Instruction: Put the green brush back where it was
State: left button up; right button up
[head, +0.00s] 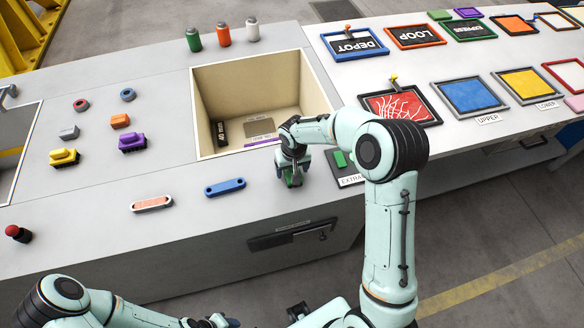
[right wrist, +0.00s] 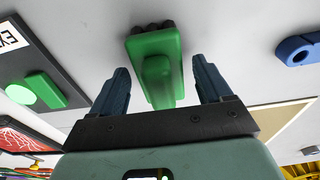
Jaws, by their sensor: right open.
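The green brush (right wrist: 155,62) is on the light grey counter, with its dark bristles at the far end in the right wrist view. In the head view the green brush (head: 294,182) is mostly covered by my right gripper (head: 291,178), near the counter's front edge. My right gripper (right wrist: 163,88) is open, with one finger on each side of the brush and visible gaps between. A yellow brush (head: 64,158) and a purple brush (head: 132,143) stand on the left of the counter. My left arm shows at the bottom left, but I cannot make out its gripper.
A recessed bin (head: 225,85) lies behind my right gripper. A blue handle (head: 225,187) and a pink handle (head: 152,204) lie to the left. The counter around the yellow and purple brushes has free room.

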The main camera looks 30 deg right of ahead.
notch_tip(320, 180, up, 12)
jog(key=s, duration=0.1)
jog(key=shift+s+a+r, duration=0.15)
jog(key=shift+s+a, duration=0.05)
dwell(0.6)
